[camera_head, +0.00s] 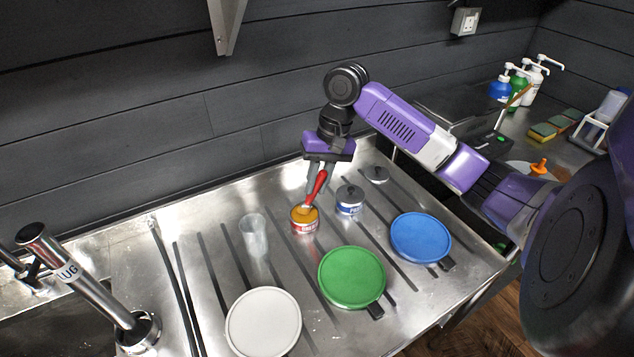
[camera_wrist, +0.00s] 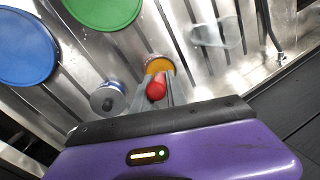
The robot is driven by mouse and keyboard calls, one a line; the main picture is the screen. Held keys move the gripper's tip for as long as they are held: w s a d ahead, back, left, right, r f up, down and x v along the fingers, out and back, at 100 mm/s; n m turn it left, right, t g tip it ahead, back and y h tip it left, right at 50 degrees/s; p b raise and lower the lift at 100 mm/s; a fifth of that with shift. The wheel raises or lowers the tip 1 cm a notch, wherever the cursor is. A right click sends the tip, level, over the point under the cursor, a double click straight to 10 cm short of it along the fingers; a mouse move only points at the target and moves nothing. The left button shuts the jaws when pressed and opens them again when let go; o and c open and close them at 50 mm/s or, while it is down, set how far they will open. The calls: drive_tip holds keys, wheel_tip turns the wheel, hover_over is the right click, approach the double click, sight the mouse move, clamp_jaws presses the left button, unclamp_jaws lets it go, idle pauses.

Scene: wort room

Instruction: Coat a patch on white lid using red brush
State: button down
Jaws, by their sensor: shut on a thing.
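My gripper (camera_head: 322,163) is shut on the red brush (camera_head: 317,184), whose handle tilts down and to the left. The brush's lower end is at the mouth of a small tin (camera_head: 304,227) with orange contents; whether it touches them I cannot tell. The red handle also shows in the wrist view (camera_wrist: 156,90), in front of the tin (camera_wrist: 160,64). The white lid (camera_head: 263,322) lies on the steel drainboard at the front left, apart from the brush. No coated patch shows on it. The lid is not seen in the wrist view.
A green lid (camera_head: 351,277) and a blue lid (camera_head: 420,237) lie right of the white lid. A closed blue-labelled can (camera_head: 349,200) stands right of the orange tin, and a clear cup (camera_head: 254,235) stands left. Bottles (camera_head: 517,88) stand back right.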

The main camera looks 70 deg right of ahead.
drive_tip(key=shift+r+p, duration=3.4)
drive_tip(key=shift+r, duration=0.1)
drive_tip(key=shift+s+f, duration=0.1)
